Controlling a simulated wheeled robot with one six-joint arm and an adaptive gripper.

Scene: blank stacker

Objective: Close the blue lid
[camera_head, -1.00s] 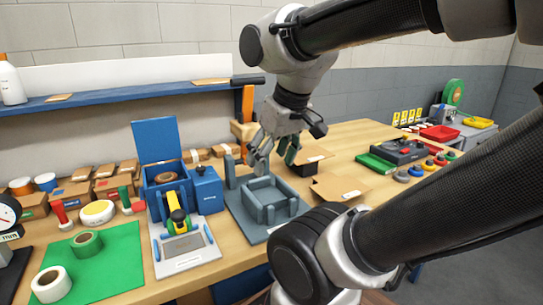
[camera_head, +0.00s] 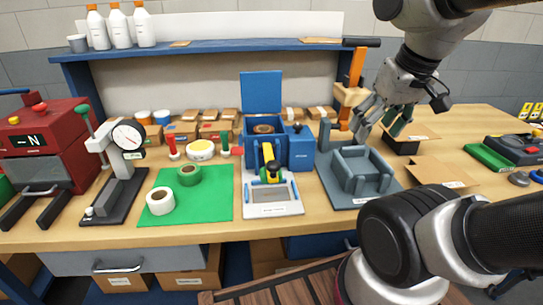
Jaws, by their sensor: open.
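The blue lid (camera_head: 261,92) stands upright, open, at the back of a blue box (camera_head: 264,153) on the workbench. A brown round item (camera_head: 263,129) shows inside the box's open top. My gripper (camera_head: 379,126) is open and empty, to the right of the box and lid. It hangs above the back of the grey fixture (camera_head: 374,190), apart from the lid.
A smaller blue block (camera_head: 300,152) stands against the box's right side. A yellow and black tool (camera_head: 270,163) stands in front on a white plate (camera_head: 274,210). An orange post (camera_head: 355,75) rises behind my gripper. A blue shelf (camera_head: 205,47) runs behind the lid.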

